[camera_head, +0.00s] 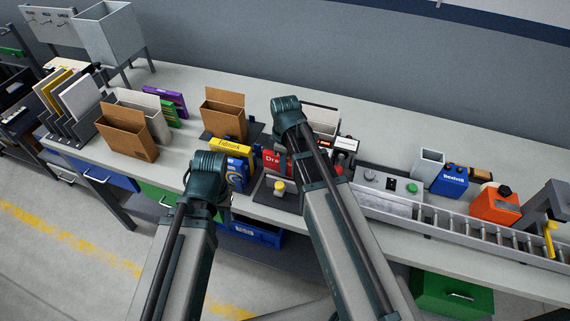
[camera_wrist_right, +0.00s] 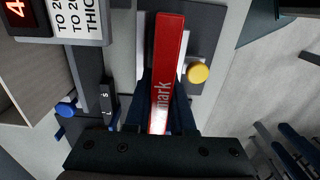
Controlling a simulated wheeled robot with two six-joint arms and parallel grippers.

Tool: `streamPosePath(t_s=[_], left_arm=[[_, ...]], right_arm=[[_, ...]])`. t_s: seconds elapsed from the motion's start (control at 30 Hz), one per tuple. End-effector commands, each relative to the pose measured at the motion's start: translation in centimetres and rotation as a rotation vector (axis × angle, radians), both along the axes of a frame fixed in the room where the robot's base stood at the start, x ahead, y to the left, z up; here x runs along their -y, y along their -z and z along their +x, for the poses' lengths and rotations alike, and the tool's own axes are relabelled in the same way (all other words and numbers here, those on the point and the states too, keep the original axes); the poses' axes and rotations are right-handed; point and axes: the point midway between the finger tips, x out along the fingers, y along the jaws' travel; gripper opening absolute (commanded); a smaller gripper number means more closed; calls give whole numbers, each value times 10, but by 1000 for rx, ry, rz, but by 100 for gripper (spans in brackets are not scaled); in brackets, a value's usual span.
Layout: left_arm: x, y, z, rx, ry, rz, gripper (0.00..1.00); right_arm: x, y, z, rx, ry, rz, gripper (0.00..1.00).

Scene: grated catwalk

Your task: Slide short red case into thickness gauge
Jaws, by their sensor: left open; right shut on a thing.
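The short red case (camera_wrist_right: 168,62) is held by my right gripper (camera_wrist_right: 161,100), which is shut on it in the right wrist view. It is seen along its narrow face, with white lettering. Part of the red case (camera_head: 271,161) shows in the head view beside my right arm. The thickness gauge (camera_wrist_right: 78,20) has a red digital display and white label at the upper left. Its dark base plate (camera_head: 268,201) with a yellow knob shows in the head view. I cannot tell whether the case touches the plate. My left gripper (camera_head: 224,190) is open near a blue box; its fingers are mostly hidden.
Yellow (camera_head: 231,146) and blue (camera_head: 237,171) boxes stand left of the red case. Brown open cartons (camera_head: 127,135) and a file rack are further left. A grey control box (camera_head: 386,187), a long channel (camera_head: 470,228) and an orange container (camera_head: 495,205) occupy the right.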

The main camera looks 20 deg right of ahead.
Motion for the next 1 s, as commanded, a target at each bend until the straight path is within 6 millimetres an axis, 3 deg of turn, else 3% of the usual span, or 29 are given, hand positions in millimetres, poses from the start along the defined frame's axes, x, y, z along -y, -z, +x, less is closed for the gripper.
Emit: streamPosePath(t_s=[0.3,0.77,0.8,0.97,1.0], left_arm=[[0,14,0,0,0,0,50],[0,14,0,0,0,0,50],[0,14,0,0,0,0,50],[0,14,0,0,0,0,50],[0,14,0,0,0,0,50]], right_arm=[[0,14,0,0,0,0,0],[0,14,0,0,0,0,0],[0,14,0,0,0,0,28],[0,14,0,0,0,0,56],[0,14,0,0,0,0,30]])
